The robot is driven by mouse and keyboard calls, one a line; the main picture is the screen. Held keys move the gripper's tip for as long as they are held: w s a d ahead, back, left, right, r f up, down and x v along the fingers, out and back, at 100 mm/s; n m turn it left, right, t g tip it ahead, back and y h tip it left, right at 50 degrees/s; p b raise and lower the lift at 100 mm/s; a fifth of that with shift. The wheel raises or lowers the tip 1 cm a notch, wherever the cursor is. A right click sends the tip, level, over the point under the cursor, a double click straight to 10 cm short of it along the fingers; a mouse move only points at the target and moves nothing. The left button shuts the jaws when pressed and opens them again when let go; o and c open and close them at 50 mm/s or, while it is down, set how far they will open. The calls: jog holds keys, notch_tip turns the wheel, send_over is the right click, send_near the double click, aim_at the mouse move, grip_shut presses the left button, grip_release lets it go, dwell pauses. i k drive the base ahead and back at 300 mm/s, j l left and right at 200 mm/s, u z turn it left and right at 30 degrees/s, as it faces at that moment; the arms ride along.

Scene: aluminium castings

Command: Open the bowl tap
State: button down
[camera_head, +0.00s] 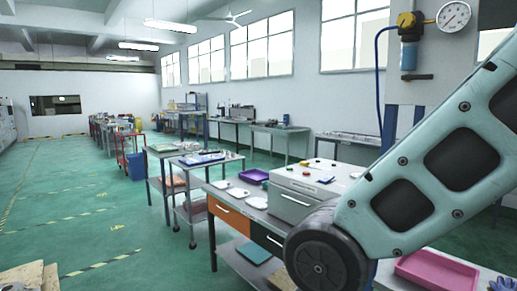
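An air filter unit (408,27) with a yellow top and a blue-grey bowl (409,55) is mounted at the upper right. Just below the bowl is a small dark lever-like part (417,77), lying roughly level; it looks like the bowl tap, but it is too small to tell whether it is open or shut. A round pressure gauge (453,16) sits to the right of the unit. A blue hose (378,75) hangs from its left side. My arm crosses the right of the view, below and right of the unit. My gripper is out of view.
A workbench (230,204) with drawers holds a grey machine box (307,186) and a purple tray (255,176). A pink tray (436,270) lies at the lower right. The green floor at left is mostly clear, with a pallet (30,277) in the near corner.

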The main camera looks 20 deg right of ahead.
aim_at(430, 76)
jog(key=z, duration=1)
